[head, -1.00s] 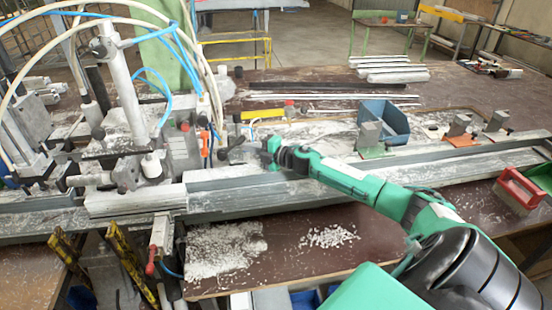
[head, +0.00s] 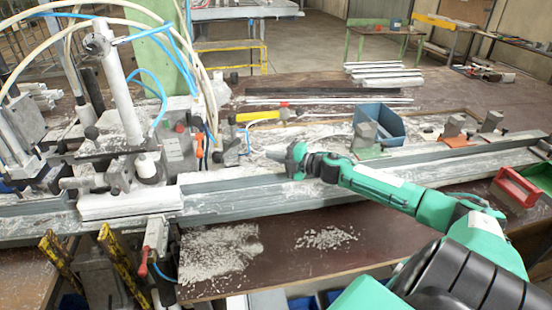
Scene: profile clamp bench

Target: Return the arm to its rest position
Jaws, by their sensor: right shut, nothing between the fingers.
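My right arm comes in from the lower right in the head view. Its gripper (head: 290,157) is over the long metal profile rail (head: 235,187), to the right of the clamp machine (head: 125,165). The fingers are small and dark against the bench, shut, with nothing seen between them. I cannot tell the exact height of the gripper above the rail. My left gripper is not in view.
A blue bin (head: 385,122) stands behind my right arm, with metal blocks on green and orange plates beside it. A red-handled brush (head: 516,187) lies at the right. White shavings (head: 215,250) cover the bench front. A yellow-handled hammer (head: 258,116) lies behind the gripper.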

